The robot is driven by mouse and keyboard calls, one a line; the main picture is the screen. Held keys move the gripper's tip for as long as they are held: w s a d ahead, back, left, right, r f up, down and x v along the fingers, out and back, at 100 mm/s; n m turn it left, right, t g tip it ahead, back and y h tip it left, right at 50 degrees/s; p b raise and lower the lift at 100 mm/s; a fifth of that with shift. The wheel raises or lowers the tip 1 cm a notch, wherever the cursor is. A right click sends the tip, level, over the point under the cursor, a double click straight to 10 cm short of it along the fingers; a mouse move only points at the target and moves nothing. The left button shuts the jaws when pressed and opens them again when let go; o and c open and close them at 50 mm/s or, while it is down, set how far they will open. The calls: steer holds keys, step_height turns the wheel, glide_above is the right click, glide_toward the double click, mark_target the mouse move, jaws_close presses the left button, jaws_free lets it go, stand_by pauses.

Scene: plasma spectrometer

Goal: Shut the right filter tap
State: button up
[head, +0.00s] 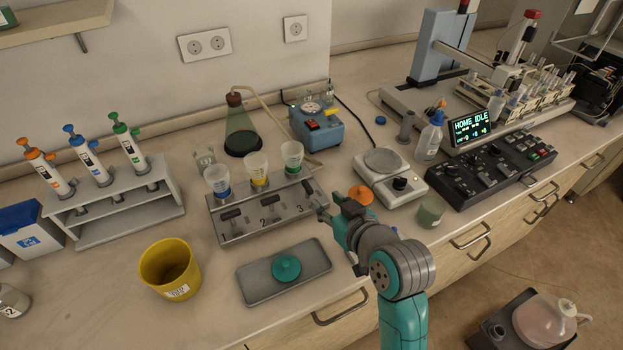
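A grey filter manifold (250,232) stands mid-bench with positions marked 1, 2 and 3. It carries three clear funnels with a blue (217,180), a yellow (257,170) and a green band (292,156). The right tap (308,187), at number 3, has a dark handle that slants steeply, unlike the flatter left tap (230,215) and middle tap (268,200). My gripper (317,202) is at the manifold's right end, just beside the right tap. Whether it touches the handle is unclear. Its fingers are small and partly hidden, so their opening is unclear.
A grey tray (252,290) with a teal lid (286,267) lies in front of the manifold. A yellow bin (168,265) is left of it. A blue pump (318,127) and a flask (241,130) stand behind.

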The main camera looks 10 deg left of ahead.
mark_target(308, 185)
steer(key=x, duration=1)
jaws_close()
